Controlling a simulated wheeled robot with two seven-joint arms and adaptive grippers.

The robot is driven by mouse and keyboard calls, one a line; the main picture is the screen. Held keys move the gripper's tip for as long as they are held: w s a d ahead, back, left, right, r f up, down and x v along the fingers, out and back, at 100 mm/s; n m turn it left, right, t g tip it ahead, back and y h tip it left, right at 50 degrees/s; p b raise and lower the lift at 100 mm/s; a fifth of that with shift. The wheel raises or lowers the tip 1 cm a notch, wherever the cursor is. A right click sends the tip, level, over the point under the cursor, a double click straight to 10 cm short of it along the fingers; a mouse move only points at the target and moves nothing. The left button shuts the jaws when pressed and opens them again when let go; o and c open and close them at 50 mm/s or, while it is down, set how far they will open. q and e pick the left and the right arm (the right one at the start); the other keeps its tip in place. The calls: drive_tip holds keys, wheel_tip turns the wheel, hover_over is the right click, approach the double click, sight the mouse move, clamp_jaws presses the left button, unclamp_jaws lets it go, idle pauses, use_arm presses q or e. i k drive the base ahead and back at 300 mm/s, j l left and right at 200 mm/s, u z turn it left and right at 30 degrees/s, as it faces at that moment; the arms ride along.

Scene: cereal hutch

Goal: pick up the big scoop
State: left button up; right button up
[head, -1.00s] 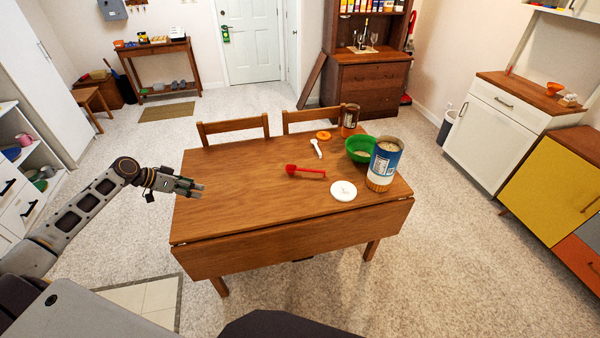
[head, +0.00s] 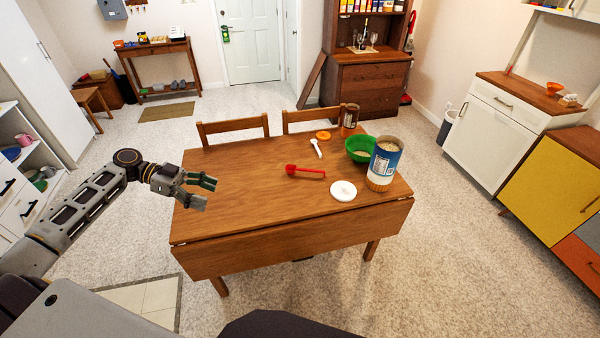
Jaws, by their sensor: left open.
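A red scoop (head: 305,172) lies on the wooden table (head: 250,205), its cup end to the left and its handle to the right. A smaller white scoop (head: 316,148) lies behind it, near the back of the table. The red one looks the bigger of the two. My left gripper (head: 212,192) is open and empty over the table's left edge, to the left of the red scoop and apart from it. My right gripper is not in view.
A large open canister (head: 383,165), a green bowl (head: 360,145) and a brown jar (head: 350,118) stand on the table's right side. A white lid (head: 343,191) and an orange lid (head: 323,135) lie nearby. Two chairs (head: 233,127) stand behind. The table's left half is clear.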

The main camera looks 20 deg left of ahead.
sight(291, 169)
drive_tip(key=i, duration=1.45)
